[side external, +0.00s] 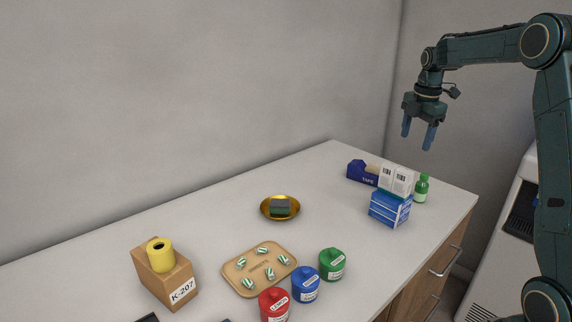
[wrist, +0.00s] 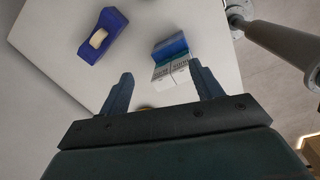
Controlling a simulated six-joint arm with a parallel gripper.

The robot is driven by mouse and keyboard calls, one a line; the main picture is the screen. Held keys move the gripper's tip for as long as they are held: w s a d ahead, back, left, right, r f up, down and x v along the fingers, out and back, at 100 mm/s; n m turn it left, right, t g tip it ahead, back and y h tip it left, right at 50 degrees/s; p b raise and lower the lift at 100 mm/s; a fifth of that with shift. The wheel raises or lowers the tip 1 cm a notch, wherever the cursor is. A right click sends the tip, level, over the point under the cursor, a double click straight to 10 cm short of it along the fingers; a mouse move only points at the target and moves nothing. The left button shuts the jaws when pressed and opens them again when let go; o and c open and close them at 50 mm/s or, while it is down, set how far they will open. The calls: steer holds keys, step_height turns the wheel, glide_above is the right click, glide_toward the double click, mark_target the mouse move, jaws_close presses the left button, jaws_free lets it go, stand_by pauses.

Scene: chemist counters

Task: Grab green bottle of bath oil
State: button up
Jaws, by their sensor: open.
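The green bottle (side external: 421,188) stands upright near the right end of the counter, just right of the stacked boxes. In the side view it has a white label and a green cap. My gripper (side external: 417,141) is open and empty, pointing down, well above the bottle and the boxes. In the wrist view my gripper (wrist: 161,74) shows its two fingers spread apart. I cannot make out the green bottle in the wrist view.
A gold bowl (side external: 266,215), a tray (side external: 237,270) and red, blue and green jars (side external: 332,264) lie farther left. The counter's right edge is close.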

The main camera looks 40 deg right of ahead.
mark_target(425, 174)
steer(key=d+f+n, duration=0.1)
steer(key=d+f, duration=0.1)
steer(key=d, duration=0.1)
steer(key=d+f+n, duration=0.1)
steer(key=d+f, duration=0.1)
steer(key=d, duration=0.2)
steer(key=s+d+f+n+g, duration=0.1)
steer(key=d+f, duration=0.2)
steer(key=shift+d+f+n+y, duration=0.1)
steer(key=shift+d+n+y, duration=0.15)
steer(key=shift+n+y, duration=0.05)
steer(key=shift+f, duration=4.35)
steer(key=shift+f, duration=0.1)
steer(key=shift+f, duration=2.45)
steer(key=shift+c, duration=0.3)
steer(key=c, duration=1.1)
